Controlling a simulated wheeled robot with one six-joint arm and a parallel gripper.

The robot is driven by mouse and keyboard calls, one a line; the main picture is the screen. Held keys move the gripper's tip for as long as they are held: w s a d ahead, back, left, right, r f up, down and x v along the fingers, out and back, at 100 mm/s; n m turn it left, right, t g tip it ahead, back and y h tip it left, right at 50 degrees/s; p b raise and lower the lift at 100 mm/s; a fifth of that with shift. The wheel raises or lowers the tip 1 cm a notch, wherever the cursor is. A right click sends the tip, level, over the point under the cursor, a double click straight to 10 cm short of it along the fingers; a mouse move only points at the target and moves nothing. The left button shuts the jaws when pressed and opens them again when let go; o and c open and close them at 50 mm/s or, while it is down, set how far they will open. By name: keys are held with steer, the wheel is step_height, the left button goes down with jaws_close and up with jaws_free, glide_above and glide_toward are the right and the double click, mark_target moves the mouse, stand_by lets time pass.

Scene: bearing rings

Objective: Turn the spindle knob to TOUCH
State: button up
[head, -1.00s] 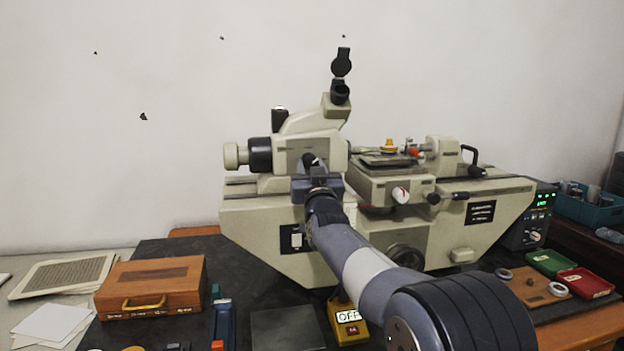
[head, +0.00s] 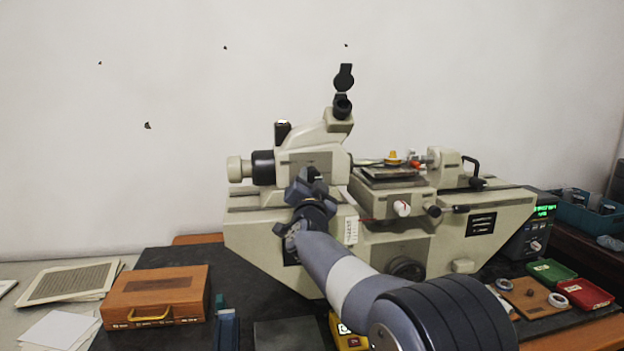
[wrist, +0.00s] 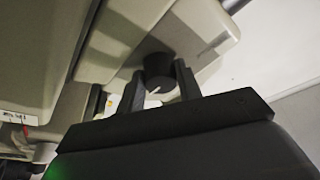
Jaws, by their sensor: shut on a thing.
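The spindle knob (wrist: 157,72) is a small dark round knob on the underside of a pale machine housing in the wrist view. A short white mark on its face points down and slightly left in that view. My gripper (wrist: 158,82) has one dark finger on each side of the knob and is shut on it. In the head view my gripper (head: 314,176) is up against the front of the pale measuring machine (head: 262,215), below its eyepiece, and hides the knob. I cannot read any TOUCH marking.
A wooden case (head: 155,295) and papers (head: 68,283) lie to the left. A yellow box (head: 352,342) stands below my arm. Green (head: 550,271) and red (head: 583,293) trays lie at the right beside a wooden board with rings. A readout box (head: 530,235) stands behind them.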

steer(key=shift+f, duration=0.1)
steer(key=o, duration=0.7)
steer(key=b+v, duration=0.2)
steer(key=v, duration=0.8)
steer(key=shift+s, duration=0.45)
steer(key=shift+w, duration=0.15)
